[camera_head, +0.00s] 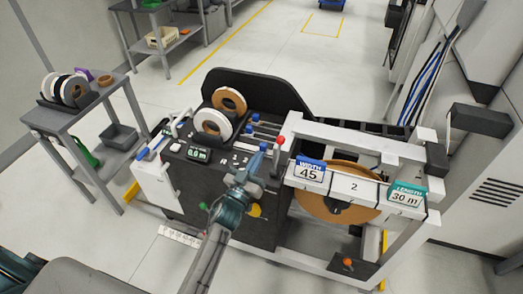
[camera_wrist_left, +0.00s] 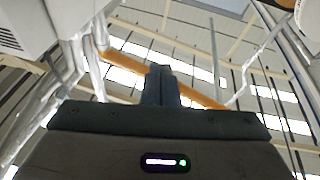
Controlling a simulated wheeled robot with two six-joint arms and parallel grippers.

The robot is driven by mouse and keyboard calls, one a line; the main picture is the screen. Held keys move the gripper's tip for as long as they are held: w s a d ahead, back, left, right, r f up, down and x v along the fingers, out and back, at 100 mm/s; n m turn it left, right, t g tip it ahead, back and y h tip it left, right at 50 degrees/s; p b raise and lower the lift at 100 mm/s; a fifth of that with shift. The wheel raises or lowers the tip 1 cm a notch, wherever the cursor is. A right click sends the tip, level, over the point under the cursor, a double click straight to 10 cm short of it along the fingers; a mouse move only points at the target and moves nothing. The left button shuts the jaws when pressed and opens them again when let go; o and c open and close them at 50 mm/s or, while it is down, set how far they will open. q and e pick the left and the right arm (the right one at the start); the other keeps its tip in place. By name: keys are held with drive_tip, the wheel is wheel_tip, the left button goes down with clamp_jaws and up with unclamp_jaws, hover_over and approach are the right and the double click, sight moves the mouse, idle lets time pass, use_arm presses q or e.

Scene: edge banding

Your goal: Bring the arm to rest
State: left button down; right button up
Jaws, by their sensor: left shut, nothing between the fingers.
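My left arm comes up from the bottom of the head view, and its gripper (camera_head: 257,160) is in front of the dark panel of the edge banding machine (camera_head: 232,172). The gripper is shut and empty. In the left wrist view its two fingers (camera_wrist_left: 160,84) stand pressed together, with nothing between them. That view looks up at the ceiling beams and windows. Whether the gripper touches the machine I cannot tell. My right gripper is not in view.
A red-knobbed lever (camera_head: 280,141) and blue-handled slides (camera_head: 254,117) are close to the gripper. A large brown roll (camera_head: 311,205) sits behind signs reading 45 and 30 m. A side table (camera_head: 48,118) with tape rolls stands left.

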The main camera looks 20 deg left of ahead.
use_arm(q)
drive_tip(key=shift+s, duration=0.1)
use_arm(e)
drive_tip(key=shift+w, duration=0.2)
